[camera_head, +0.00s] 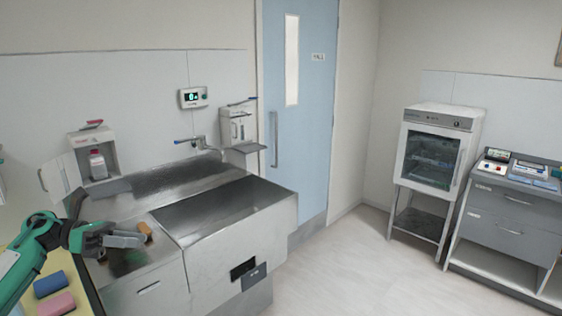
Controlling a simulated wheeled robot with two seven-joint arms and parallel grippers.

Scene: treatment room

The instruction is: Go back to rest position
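My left gripper (128,240) is at the end of the green and grey arm that comes in from the left. It is over the left end of the steel sink counter (205,172), beside a small orange-brown thing (146,231). Whether it touches or holds that thing is not clear, and the fingers are too small to read as open or shut. My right arm and gripper are not in view.
A blue roll (50,284) and a pink roll (56,305) lie on a yellowish surface at lower left. A dispenser with a bottle (97,165) is on the wall. A glass-door cabinet (434,152) and grey drawers (508,215) stand right. The middle floor is clear.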

